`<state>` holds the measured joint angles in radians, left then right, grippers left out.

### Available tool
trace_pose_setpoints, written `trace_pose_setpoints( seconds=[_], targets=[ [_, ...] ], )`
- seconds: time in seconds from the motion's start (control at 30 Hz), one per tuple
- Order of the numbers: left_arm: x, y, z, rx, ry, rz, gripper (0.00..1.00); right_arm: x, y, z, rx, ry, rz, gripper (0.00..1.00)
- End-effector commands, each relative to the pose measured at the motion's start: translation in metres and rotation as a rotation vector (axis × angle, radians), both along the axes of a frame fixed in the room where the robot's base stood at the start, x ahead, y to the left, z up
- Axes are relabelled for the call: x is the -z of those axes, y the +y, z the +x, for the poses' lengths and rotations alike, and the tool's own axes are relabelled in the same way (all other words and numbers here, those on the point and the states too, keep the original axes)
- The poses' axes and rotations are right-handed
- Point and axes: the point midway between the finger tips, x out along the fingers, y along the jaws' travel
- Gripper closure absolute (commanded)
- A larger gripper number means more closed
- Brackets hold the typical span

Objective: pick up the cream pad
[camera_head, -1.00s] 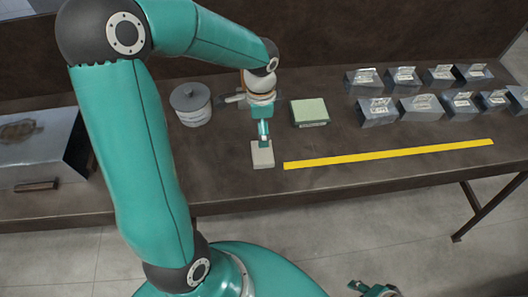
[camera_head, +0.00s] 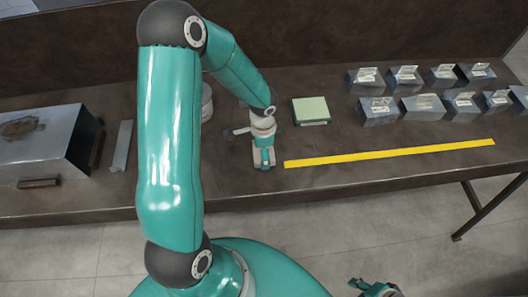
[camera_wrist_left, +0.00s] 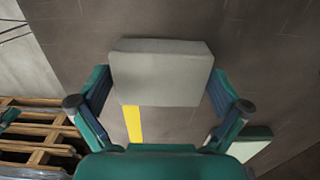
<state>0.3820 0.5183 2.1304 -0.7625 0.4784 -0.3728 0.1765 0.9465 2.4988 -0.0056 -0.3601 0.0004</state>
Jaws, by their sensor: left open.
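The cream pad (camera_wrist_left: 162,72) is a pale grey-cream block on the dark bench. In the head view my left gripper (camera_head: 264,158) is over it and hides most of it. In the left wrist view the pad lies between the two fingers of my left gripper (camera_wrist_left: 160,88), one finger at each side. The fingers are spread; I cannot tell whether either touches the pad. My right gripper (camera_head: 374,288) shows only in part at the bottom edge of the head view; its jaw state is unclear.
A light green pad (camera_head: 311,109) lies right of my left gripper. A yellow strip (camera_head: 390,153) runs along the bench front. Several metal duct pieces (camera_head: 423,108) stand at the right. A grey canister (camera_head: 207,103) is partly behind my arm. A metal box (camera_head: 45,145) stands left.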

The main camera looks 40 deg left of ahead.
Motion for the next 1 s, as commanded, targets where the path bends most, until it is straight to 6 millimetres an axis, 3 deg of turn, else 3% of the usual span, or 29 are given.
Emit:
trace_pose_setpoints(
  seconds=[0.2, 0.47, 0.77, 1.0],
  targets=[
    [0.001, 0.000, 0.000, -0.001, -0.001, 0.000, 0.00, 0.000, 0.000, 0.000, 0.000, 0.000, 0.000, 0.60],
    [0.000, 0.000, 0.000, 0.000, -0.001, 0.000, 0.42, 0.000, 0.000, 0.000, 0.000, 0.000, 0.000, 0.60],
    [-0.001, 0.000, 0.000, 0.001, -0.001, 0.001, 0.42, 0.000, 0.000, 0.000, 0.000, 0.000, 0.000, 0.60],
    [-0.020, 0.000, 0.002, 0.001, -0.004, 0.003, 0.42, -0.002, 0.000, 0.000, 0.000, 0.000, 0.000, 0.60]
  ],
)
